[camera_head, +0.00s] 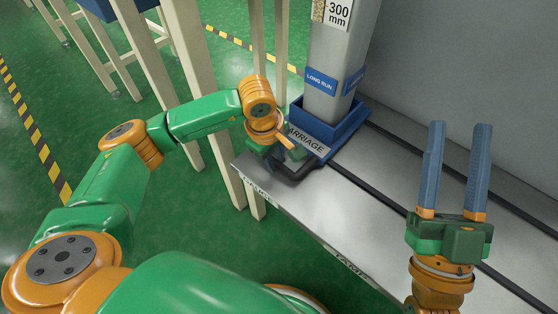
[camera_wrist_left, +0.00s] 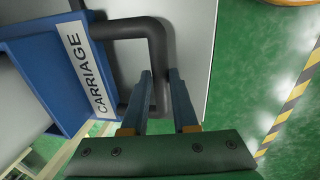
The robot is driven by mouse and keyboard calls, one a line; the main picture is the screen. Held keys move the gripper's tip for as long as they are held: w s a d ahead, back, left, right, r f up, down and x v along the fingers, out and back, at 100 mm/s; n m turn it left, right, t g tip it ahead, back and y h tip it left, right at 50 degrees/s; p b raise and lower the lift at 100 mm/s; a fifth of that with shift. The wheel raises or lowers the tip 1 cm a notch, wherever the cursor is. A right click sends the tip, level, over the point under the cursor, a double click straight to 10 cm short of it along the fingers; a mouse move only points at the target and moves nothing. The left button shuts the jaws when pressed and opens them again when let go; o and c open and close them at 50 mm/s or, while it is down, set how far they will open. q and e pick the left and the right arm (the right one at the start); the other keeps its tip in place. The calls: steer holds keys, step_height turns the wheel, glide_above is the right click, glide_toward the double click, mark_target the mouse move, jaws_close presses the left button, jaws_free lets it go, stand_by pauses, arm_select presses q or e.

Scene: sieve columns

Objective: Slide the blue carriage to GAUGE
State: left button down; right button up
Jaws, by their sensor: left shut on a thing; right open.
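The blue carriage (camera_head: 350,133) is a tray with a white CARRIAGE label, around the foot of a tall grey column (camera_head: 335,60), near the far left end of the bench. It also fills the left side of the left wrist view (camera_wrist_left: 30,75). Its black handle (camera_head: 300,173) sticks out toward the bench's front edge. My left gripper (camera_wrist_left: 160,75) is shut on the handle, with the bar between its fingers; in the head view the fingers are mostly hidden. My right gripper (camera_head: 460,125) is open and empty above the right part of the bench.
The grey metal bench (camera_head: 330,215) has dark rails (camera_head: 385,195) running along its length and small station labels on its front edge, one (camera_head: 352,267) too small to read surely. The bench top right of the carriage is clear. A grey wall stands behind.

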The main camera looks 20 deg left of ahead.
arm_select(q)
steer(key=shift+w+a, duration=0.1)
steer(key=shift+a, duration=0.15)
steer(key=c, duration=0.9)
jaws_free()
steer(key=shift+o, duration=1.1)
steer(key=shift+a, duration=0.1)
arm_select(e)
steer(key=shift+w+a, duration=0.1)
steer(key=shift+a, duration=0.05)
arm_select(q)
steer(key=shift+r, duration=0.1)
